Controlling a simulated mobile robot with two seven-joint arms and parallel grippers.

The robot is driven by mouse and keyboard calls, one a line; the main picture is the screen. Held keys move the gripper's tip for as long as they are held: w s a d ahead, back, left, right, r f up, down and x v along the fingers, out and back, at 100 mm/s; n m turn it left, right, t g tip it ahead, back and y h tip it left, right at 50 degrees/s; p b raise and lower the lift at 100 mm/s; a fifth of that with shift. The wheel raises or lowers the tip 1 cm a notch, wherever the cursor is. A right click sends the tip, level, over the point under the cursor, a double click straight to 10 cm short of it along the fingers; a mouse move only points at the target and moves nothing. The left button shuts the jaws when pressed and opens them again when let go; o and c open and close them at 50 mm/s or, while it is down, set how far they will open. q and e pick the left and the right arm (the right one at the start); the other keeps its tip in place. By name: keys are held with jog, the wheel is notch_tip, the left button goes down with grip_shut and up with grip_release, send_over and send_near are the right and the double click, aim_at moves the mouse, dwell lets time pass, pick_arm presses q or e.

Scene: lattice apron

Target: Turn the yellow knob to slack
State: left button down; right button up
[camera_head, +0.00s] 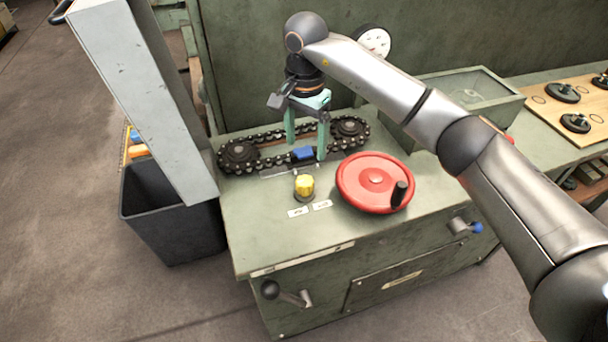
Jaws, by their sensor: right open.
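The yellow knob (304,184) stands on a dark round base on the green bench top, left of the red handwheel. Two small white labels (310,209) lie in front of it; their print is too small to read. My right gripper (306,150) points down behind the knob, over the chain, with its two teal fingers apart. It is open, and a small blue block (303,153) shows between the fingers; I cannot tell if they touch it. The gripper is apart from the knob. My left gripper is not in view.
A red handwheel (375,182) with a black handle stands close right of the knob. A chain on two sprockets (240,154) lies behind it. A grey panel (150,110) and a dark bin (172,222) stand at the left. The bench's front left top is clear.

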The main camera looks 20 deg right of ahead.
aim_at(305, 180)
notch_tip(305, 180, down, 11)
jog(key=shift+a+f+p, duration=0.1)
jog(key=shift+p, duration=0.25)
jog(key=shift+c, duration=0.3)
grip_shut()
dwell(0.4)
